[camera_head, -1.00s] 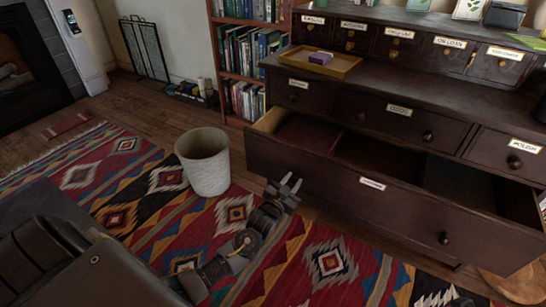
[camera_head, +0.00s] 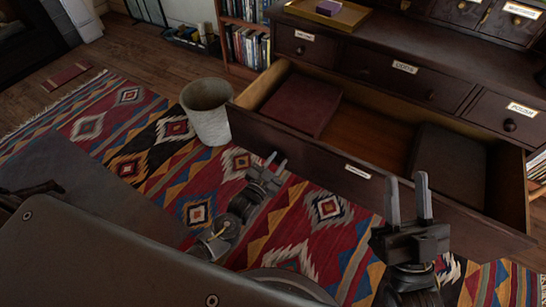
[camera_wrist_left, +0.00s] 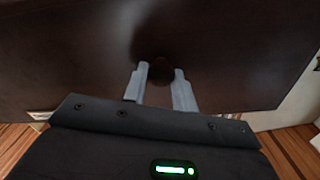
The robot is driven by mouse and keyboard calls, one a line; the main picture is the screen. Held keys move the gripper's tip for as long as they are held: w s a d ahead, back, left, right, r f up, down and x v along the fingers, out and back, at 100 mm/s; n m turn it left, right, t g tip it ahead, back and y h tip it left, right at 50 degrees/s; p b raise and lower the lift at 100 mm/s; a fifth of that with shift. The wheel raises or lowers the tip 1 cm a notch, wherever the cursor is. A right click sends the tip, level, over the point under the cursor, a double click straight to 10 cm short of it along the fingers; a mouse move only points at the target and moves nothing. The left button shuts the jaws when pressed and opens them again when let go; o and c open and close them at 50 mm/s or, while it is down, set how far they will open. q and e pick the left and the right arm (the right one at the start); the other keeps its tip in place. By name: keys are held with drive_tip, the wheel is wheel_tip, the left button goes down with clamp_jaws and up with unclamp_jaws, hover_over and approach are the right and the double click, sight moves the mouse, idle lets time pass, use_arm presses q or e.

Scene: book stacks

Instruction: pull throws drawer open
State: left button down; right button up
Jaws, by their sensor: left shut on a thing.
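The wide lower drawer (camera_head: 330,178) of the dark wooden chest stands well open, its front label too small to read. Inside lie a folded dark red throw (camera_head: 303,103) at the left and a dark brown one (camera_head: 450,160) at the right. My left gripper (camera_head: 272,162) is at the left part of the drawer front. In the left wrist view its fingers (camera_wrist_left: 158,75) are shut on a round dark knob (camera_wrist_left: 160,70) on the drawer front. My right gripper (camera_head: 408,182) is upright before the drawer's right part, its fingers apart and empty.
A pale waste basket (camera_head: 208,112) stands close to the drawer's left front corner. The upper drawers (camera_head: 400,80) are shut. A yellow tray (camera_head: 335,14) with a purple box is on top. A patterned rug (camera_head: 150,150) covers the floor in front.

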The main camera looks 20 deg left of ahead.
use_arm(q)
drive_tip(key=c, duration=1.1)
unclamp_jaws()
drive_tip(key=shift+s+a, duration=0.1)
drive_tip(key=shift+s, duration=0.4)
drive_tip(key=p+v, duration=0.2)
drive_tip(key=v, duration=0.7)
drive_tip(key=shift+s+a, duration=0.1)
drive_tip(key=shift+s, duration=0.3)
use_arm(e)
drive_tip(key=a+f+g, duration=0.1)
drive_tip(key=f+g, duration=0.1)
drive_tip(key=g, duration=0.1)
drive_tip(key=a+f+g, duration=0.1)
drive_tip(key=shift+w+a+f+n+h, duration=0.2)
drive_tip(key=shift+w+a+n+h, duration=0.1)
drive_tip(key=shift+a+n, duration=0.1)
